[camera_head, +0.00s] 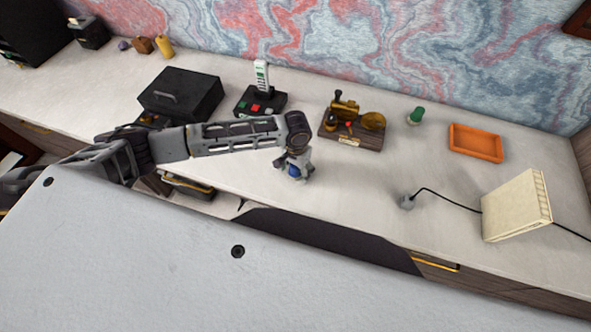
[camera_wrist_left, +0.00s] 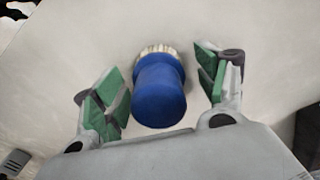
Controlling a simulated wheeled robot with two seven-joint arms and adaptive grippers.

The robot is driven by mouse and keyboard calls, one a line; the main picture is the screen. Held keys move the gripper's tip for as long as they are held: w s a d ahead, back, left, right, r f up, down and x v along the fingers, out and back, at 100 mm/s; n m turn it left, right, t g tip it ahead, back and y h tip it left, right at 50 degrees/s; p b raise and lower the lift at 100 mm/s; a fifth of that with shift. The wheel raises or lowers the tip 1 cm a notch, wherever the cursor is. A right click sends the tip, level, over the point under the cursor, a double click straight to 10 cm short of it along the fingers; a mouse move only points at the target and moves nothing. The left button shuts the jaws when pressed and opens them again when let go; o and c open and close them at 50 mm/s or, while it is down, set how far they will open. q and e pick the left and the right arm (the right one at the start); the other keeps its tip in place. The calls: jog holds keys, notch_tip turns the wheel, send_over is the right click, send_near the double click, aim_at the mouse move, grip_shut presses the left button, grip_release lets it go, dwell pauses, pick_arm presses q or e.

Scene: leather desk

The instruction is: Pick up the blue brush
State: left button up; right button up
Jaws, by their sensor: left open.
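The blue brush (camera_wrist_left: 160,92) is in the middle of the left wrist view, between the open fingers of my left gripper (camera_wrist_left: 160,90). It has a blue handle and pale bristles at its far end. Gaps show between the brush and the green finger pads on both sides. In the head view my left gripper (camera_head: 296,172) points down over the desk, and a small part of the blue brush (camera_head: 293,171) shows at its fingers. My right gripper is not in view.
On the desk (camera_head: 350,205) stand a black case (camera_head: 180,95), a joystick box (camera_head: 260,100), a brass device on a wooden base (camera_head: 352,125), a green object (camera_head: 416,115), an orange tray (camera_head: 476,142) and a cream box (camera_head: 517,206) with a black cable. Desk right of my gripper is clear.

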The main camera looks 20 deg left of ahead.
pick_arm(q)
jog(key=c, duration=1.1)
jog(key=shift+c, duration=0.2)
jog(key=shift+r, duration=5.05)
jog(key=shift+a, duration=0.1)
